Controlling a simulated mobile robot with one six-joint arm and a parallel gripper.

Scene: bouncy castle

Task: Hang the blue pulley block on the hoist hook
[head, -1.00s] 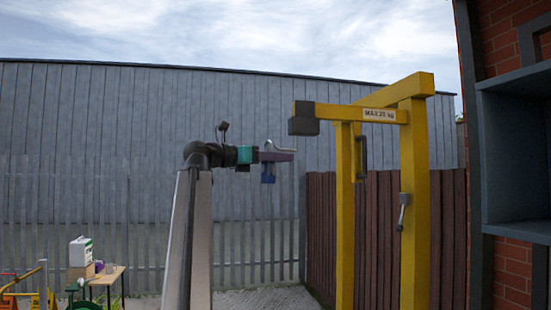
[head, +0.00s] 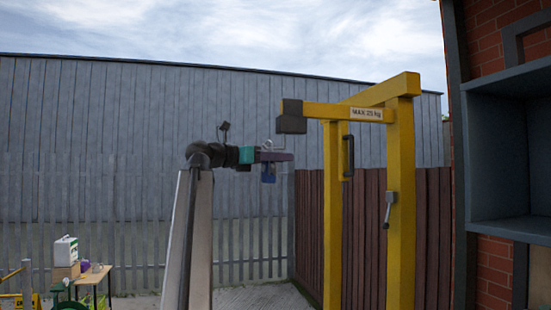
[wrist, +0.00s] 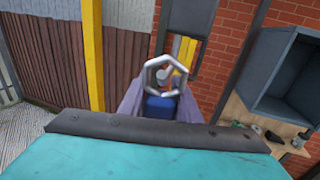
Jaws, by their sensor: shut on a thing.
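A thin silver hook (head: 284,147) hangs below the black head, close to the jaws. I cannot tell whether hook and ring touch.
The yellow hoist post (head: 400,210) stands right of my arm, before a brown fence (head: 425,235). A grey shelf (head: 500,150) and brick wall are at far right. A small table (head: 93,277) with objects is low at left.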

